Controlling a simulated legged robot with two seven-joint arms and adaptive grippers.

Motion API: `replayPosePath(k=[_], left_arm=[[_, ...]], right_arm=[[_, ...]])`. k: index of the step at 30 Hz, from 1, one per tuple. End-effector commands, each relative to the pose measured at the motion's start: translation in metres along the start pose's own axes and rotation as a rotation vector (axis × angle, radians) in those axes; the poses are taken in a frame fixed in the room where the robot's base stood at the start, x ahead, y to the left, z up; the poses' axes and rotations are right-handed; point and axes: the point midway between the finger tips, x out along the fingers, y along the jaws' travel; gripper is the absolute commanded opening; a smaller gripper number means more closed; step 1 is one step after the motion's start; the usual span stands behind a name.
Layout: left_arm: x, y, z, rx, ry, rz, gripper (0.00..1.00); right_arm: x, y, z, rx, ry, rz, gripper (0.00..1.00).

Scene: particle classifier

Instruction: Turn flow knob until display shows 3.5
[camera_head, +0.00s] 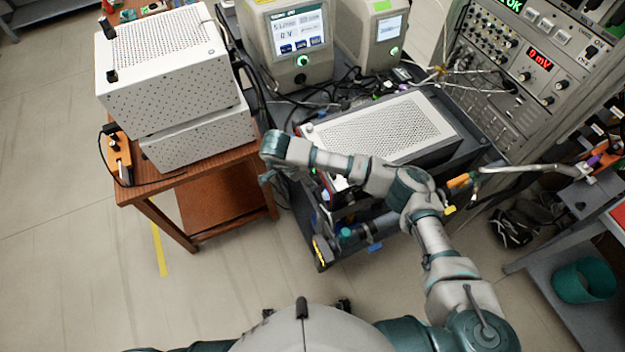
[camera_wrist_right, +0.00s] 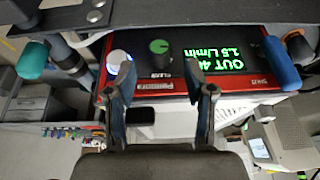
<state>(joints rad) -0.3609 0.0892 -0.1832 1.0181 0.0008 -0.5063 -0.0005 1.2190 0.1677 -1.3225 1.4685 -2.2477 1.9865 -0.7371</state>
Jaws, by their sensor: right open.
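The red-edged device panel (camera_wrist_right: 180,83) shows upside down in the right wrist view. Its display (camera_wrist_right: 222,60) shows green text that reads 1.5 L/min, with an "OUT" line partly unclear. A round green knob (camera_wrist_right: 158,47) sits beside the display. Its label is too small to read surely, so I cannot confirm it is the flow knob. A white-blue lit knob (camera_wrist_right: 117,57) is partly behind one finger. My right gripper (camera_wrist_right: 167,82) is open and empty in front of the panel, apart from the green knob. In the head view my right arm hides most of the panel.
A perforated white case (camera_head: 390,127) lies on the cart. White boxes (camera_head: 165,60) stand on a wooden table (camera_head: 185,184) at left. An instrument rack (camera_head: 530,80) stands at right. The floor at left is clear.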

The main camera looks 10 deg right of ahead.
Motion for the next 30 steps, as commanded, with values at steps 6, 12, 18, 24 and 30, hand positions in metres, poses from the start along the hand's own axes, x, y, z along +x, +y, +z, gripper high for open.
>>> replayPosePath(k=[6, 12, 18, 24, 30], left_arm=[[0.0, 0.0, 0.003, 0.001, -0.004, -0.001, 0.48], [0.0, 0.0, 0.003, 0.0, -0.005, -0.001, 0.48], [0.0, 0.0, 0.003, 0.0, -0.005, -0.001, 0.48], [0.0, 0.001, 0.003, 0.0, -0.005, 0.001, 0.48], [0.0, 0.001, 0.003, 0.0, -0.005, 0.001, 0.48]], right_arm=[[0.034, 0.0, -0.001, 0.001, -0.001, 0.0, 0.54], [0.045, 0.0, -0.002, 0.0, -0.002, -0.003, 0.54], [0.045, 0.0, -0.002, 0.0, -0.002, -0.003, 0.54], [0.044, -0.001, -0.001, 0.0, 0.0, -0.003, 0.11], [0.044, -0.001, 0.0, 0.0, -0.001, -0.004, 0.0]])
